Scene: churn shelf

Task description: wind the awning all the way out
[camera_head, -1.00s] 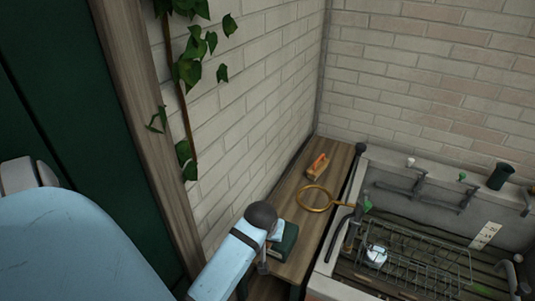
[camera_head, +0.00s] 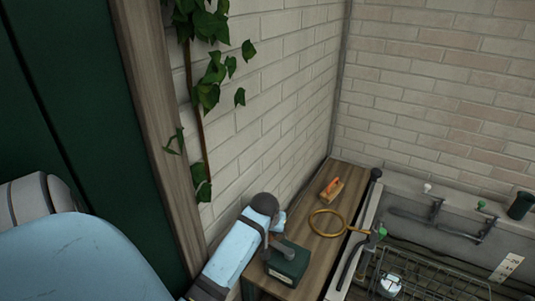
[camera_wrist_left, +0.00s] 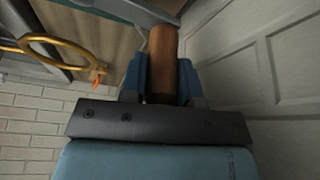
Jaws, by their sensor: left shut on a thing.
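In the left wrist view my left gripper (camera_wrist_left: 160,82) is shut on a brown wooden cylindrical handle (camera_wrist_left: 162,55), with one blue finger on each side of it. In the head view my light blue left arm reaches from below to a dark round joint, and the gripper and handle cannot be made out there. The awning itself is not seen. My right gripper is not in view.
A dark green box (camera_head: 287,266) stands on the narrow wooden table (camera_head: 318,248), close to my arm. A yellow ring-shaped tool (camera_head: 328,222) and an orange-handled brush (camera_head: 332,188) lie behind it. A sink with a wire rack (camera_head: 420,268) is right. Ivy (camera_head: 208,90) hangs on the brick wall.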

